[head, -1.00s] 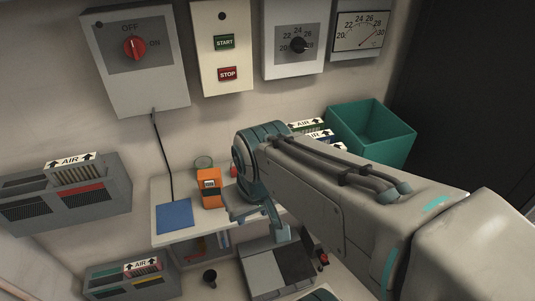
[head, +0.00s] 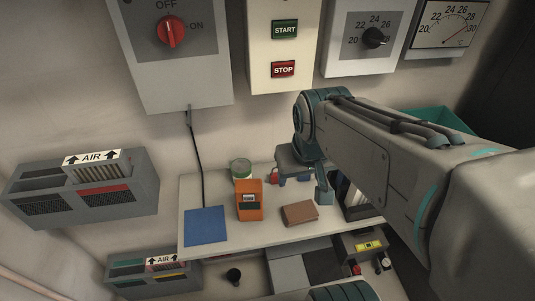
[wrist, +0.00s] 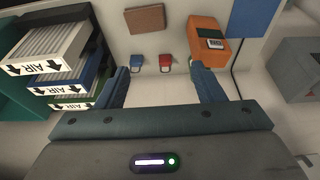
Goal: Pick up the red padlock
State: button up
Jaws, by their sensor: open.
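The red padlock (wrist: 165,60) lies on the white shelf in the wrist view, beside a blue padlock (wrist: 136,60). It lies beyond the fingertips of my gripper (wrist: 162,84), between the lines of the two fingers, and is not touched. My gripper is open and empty. In the head view, my gripper (head: 303,187) is over the shelf's right half, and the red padlock (head: 273,176) shows small beside it, partly hidden.
Stacked AIR filter units (wrist: 52,60) stand at the wrist view's left. A teal bin (head: 440,119) is behind my arm.

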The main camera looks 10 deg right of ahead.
jog(key=shift+t, duration=0.5)
jog(key=w+f+b, duration=1)
jog(key=w+f, duration=0.8)
jog(key=f, duration=0.1)
jog(key=shift+w, duration=0.25)
jog(key=shift+b+x, duration=0.4)
jog(key=shift+x, duration=2.65)
jog(key=shift+s, duration=0.1)
jog(key=c, duration=1.2)
jog(key=shift+r, duration=0.15)
notch_tip(320, 180, up, 4)
jog(key=shift+s+d+r+p, duration=0.1)
jog(key=shift+r+p, duration=0.15)
jog(key=shift+p, duration=0.25)
jog(key=s+d+r, duration=0.2)
jog(key=s, duration=0.1)
jog(key=s+d+r, duration=0.2)
jog(key=d, duration=0.1)
jog(key=s+d+r+p, duration=0.1)
jog(key=s+d+r, duration=0.1)
jog(key=s, duration=0.1)
jog(key=shift+s+d+r, duration=0.1)
jog(key=shift+s+d, duration=0.1)
jog(key=shift+s, duration=0.15)
